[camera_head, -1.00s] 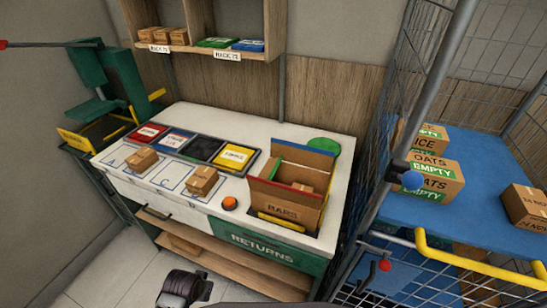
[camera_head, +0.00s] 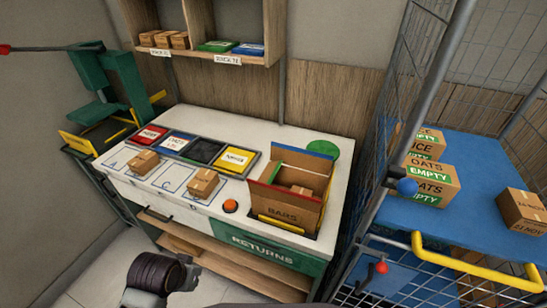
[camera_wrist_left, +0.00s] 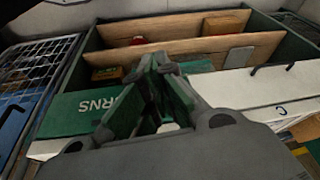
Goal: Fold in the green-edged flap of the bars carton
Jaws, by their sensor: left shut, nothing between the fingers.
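The bars carton (camera_head: 285,212) stands open at the right end of the white counter, with small brown boxes (camera_head: 300,190) inside. Its green-edged flap (camera_head: 274,171) is at the left and stands up. A blue-edged flap (camera_head: 316,153) stands at the back and a red-edged flap (camera_head: 283,192) at the front. My left gripper (camera_wrist_left: 165,68) is shut and empty in the left wrist view, in front of the counter's lower shelves. In the head view only its dark wrist part shows at the bottom, well below and left of the carton; its fingertips are hidden. My right gripper is out of view.
The counter (camera_head: 200,128) holds two small cartons (camera_head: 203,183), a row of coloured bins (camera_head: 205,150), an orange button (camera_head: 230,206) and a green disc (camera_head: 323,149). A wire cage trolley (camera_head: 470,185) with cartons stands close on the right. A shelf rack (camera_head: 228,60) hangs above.

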